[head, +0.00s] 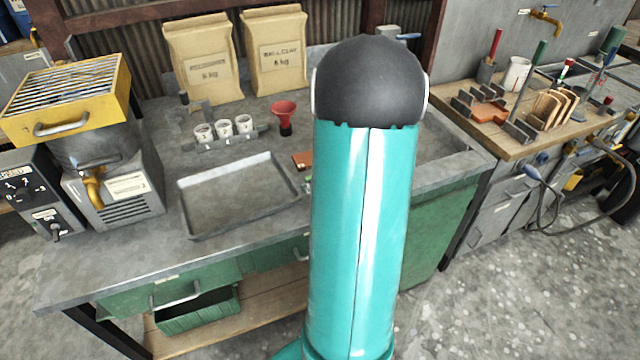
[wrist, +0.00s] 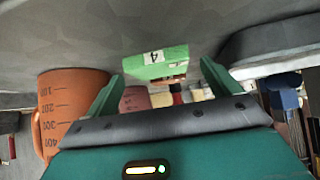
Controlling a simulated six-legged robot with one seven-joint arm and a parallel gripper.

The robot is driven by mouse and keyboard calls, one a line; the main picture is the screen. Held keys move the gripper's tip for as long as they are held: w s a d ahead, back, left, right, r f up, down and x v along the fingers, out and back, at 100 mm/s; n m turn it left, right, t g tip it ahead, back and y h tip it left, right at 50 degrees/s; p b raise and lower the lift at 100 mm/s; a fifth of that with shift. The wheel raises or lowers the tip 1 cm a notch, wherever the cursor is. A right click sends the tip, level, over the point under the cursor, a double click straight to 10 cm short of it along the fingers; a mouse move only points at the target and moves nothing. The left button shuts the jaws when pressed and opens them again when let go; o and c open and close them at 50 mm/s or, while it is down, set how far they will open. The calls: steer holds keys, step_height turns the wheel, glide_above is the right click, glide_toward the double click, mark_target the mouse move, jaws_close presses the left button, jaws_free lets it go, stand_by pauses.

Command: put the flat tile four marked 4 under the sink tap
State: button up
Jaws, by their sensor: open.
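In the wrist view a green tile (wrist: 150,66) with a white label marked 4 lies ahead of my gripper (wrist: 162,72). The label reads upside down in this view. My gripper is open, with one green finger towards each side of the tile; I cannot tell whether either finger touches it. In the head view my own arm hides the gripper and most of the tile's surroundings. The sink (head: 445,140) shows partly to the right of my arm. A blue handle (head: 408,36) shows behind my arm; the tap's spout is hidden.
An orange measuring jug (wrist: 72,105) stands close to the left of my gripper in the wrist view. A shallow grey tray (head: 240,195), white cups (head: 223,128), a red funnel (head: 284,112) and a brown tile (head: 302,160) are on the bench left of my arm.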

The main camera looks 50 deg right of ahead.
steer(key=shift+w+d+f, duration=0.1)
steer(key=shift+w+f, duration=0.1)
steer(key=shift+f, duration=0.05)
steer(key=c, duration=1.2)
steer(key=shift+c, duration=0.2)
steer(key=shift+r, duration=0.4)
